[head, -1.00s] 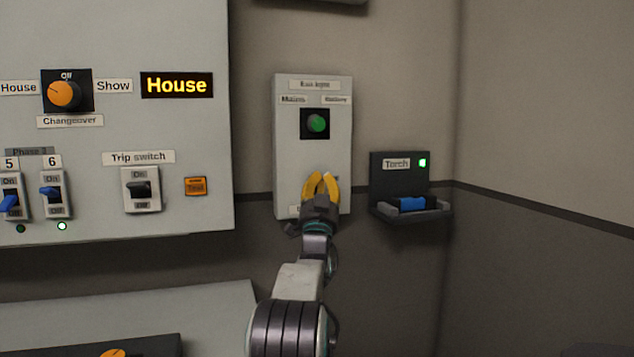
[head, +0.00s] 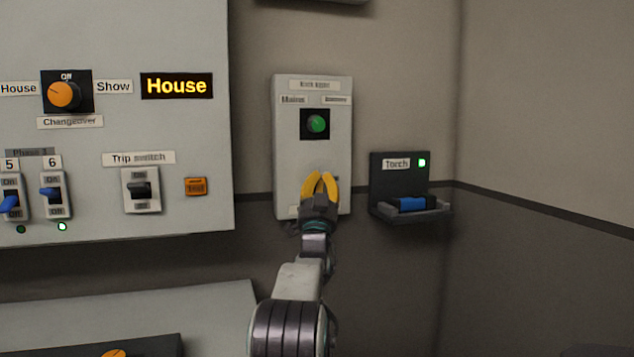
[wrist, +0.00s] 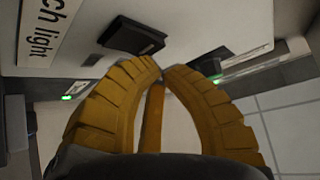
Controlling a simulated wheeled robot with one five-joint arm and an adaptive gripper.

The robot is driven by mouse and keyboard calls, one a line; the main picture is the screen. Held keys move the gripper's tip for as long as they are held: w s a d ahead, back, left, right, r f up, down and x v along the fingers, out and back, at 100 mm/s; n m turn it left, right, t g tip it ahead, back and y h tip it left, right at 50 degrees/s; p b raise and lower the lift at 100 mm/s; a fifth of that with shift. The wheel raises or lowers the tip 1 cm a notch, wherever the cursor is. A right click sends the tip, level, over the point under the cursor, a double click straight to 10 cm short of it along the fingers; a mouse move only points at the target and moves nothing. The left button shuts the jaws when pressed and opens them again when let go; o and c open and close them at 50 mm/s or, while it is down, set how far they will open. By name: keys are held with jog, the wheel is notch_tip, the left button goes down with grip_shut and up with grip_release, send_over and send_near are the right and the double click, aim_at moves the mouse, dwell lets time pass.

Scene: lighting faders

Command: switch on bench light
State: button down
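The grey wall box (head: 290,170) hangs right of the large panel. My gripper (head: 323,174) is in front of the lower part of the box and hides what is there. In the wrist view, a white label (wrist: 45,32) reading "ch light" is partly cut off, and a black switch (wrist: 135,36) lies beside it, just beyond my fingertips. My gripper (wrist: 163,68) has its yellow fingers bowed with the tips nearly together, and nothing is visibly held. I cannot tell whether it touches the switch.
The torch holder (head: 400,166) with a blue torch (head: 411,204) juts from the wall to the right. The large panel (head: 100,215) at left has a changeover knob (head: 63,94), a trip switch (head: 140,190) and blue switches. The right wall is bare.

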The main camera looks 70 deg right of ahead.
jog(key=shift+w+d, duration=0.15)
jog(key=shift+d, duration=0.1)
dwell(0.4)
jog(key=shift+s+a+f+b, duration=0.15)
jog(key=shift+s+a+b, duration=0.2)
jog(key=shift+b, duration=1.2)
jog(key=shift+a+b, duration=0.25)
jog(key=shift+b, duration=0.15)
